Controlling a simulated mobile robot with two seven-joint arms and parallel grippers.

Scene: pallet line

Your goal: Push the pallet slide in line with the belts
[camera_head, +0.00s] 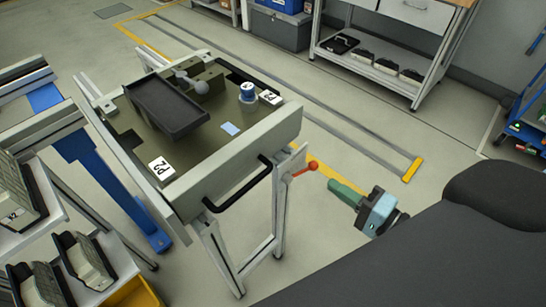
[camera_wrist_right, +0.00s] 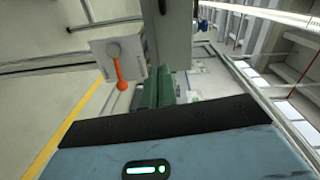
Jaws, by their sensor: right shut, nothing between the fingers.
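The pallet slide (camera_head: 232,155) stands left of centre in the head view, a grey-walled frame on legs with a black bar handle (camera_head: 238,188) on its near side. It carries a dark olive pallet plate (camera_head: 205,151) marked P2. The belt section (camera_head: 68,122) at the left edge is apart from the slide, with a gap between them. A red-knobbed lever (camera_head: 306,169) sits on the slide's near leg frame; it shows orange in the wrist view (camera_wrist_right: 118,72). My right gripper (camera_head: 334,184), with green fingers, is shut and empty, right of the lever and not touching the handle. My left gripper is out of view.
A dark tray (camera_head: 168,106), a blue-and-white round part (camera_head: 247,92) and small blocks are on the pallet. Floor rails (camera_head: 340,134) with a yellow end (camera_head: 413,169) run behind the slide. A rack of dark-and-pale parts (camera_head: 84,262) stands lower left. A shelf cart (camera_head: 375,62) stands at the back.

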